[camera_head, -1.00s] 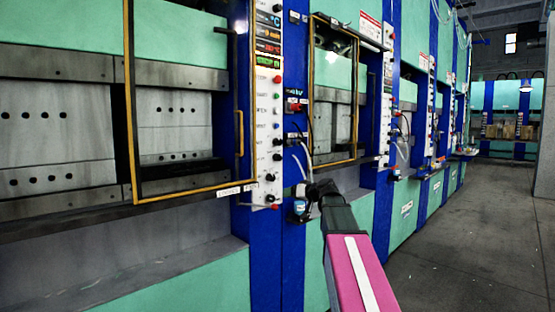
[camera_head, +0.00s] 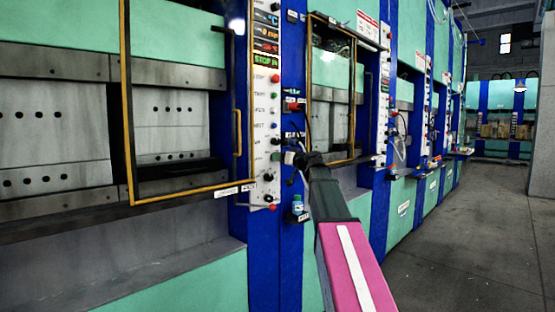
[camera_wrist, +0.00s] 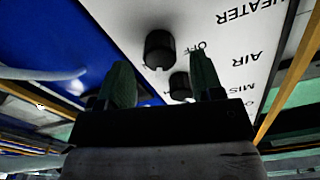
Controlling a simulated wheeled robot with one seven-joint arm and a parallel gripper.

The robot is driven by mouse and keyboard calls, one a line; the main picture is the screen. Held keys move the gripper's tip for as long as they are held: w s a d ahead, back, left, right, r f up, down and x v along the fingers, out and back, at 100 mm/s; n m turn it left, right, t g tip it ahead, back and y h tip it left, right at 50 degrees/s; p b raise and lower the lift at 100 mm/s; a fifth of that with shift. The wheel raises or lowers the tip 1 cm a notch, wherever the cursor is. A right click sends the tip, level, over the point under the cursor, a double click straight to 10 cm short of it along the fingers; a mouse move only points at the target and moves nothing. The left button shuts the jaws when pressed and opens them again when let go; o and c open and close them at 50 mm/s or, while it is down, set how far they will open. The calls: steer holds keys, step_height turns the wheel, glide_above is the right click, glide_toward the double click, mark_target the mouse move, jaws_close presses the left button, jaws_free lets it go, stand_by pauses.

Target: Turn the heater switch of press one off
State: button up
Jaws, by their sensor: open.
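The heater switch (camera_wrist: 159,48) is a black round knob on the white panel, in line with the upside-down word HEATER in the wrist view. An OFF mark is printed beside it. A second black knob (camera_wrist: 180,85), in line with the word AIR, shows lower between my fingers. My gripper (camera_wrist: 161,62) is open and empty, its dark green fingers pointing at the panel; contact with a knob cannot be told. In the head view my gripper (camera_head: 291,157) is beside the lower part of the first press's control panel (camera_head: 265,110), whose heater knob I cannot single out there.
A yellow-framed door (camera_head: 127,100) is left of the panel. A small blue-white bottle (camera_head: 297,205) is on the blue column below my gripper. Grey cables (camera_wrist: 40,72) hang near the panel's blue side. More presses line the wall rightwards; the floor (camera_head: 470,220) is clear.

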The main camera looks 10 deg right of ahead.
steer(key=shift+x, duration=1.35)
steer(key=c, duration=0.9)
steer(key=shift+n, duration=0.3)
steer(key=n, duration=0.5)
steer(key=shift+n, duration=0.3)
steer(key=n, duration=0.5)
steer(key=shift+s+n, duration=0.1)
steer(key=shift+n, duration=0.2)
steer(key=shift+a, duration=0.1)
